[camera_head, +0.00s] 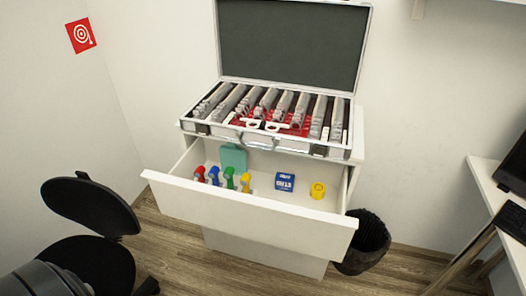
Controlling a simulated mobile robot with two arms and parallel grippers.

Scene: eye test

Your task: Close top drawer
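The white top drawer (250,210) is pulled out of a white cabinet (357,130) against the wall. Inside it lie several small colored items with red, blue, green and yellow tops (229,177), a teal box-like item (233,157), a blue box (284,182) and a yellow cylinder (318,190). The cabinet front below the drawer (264,252) looks closed. Neither gripper shows in the head view.
An open silver case (335,152) with rows of grey items stands on the cabinet. A black chair (92,206) is at left. A black bin (364,250) stands right of the drawer. A white desk (486,185) is at far right. Wooden floor (180,245) shows in front.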

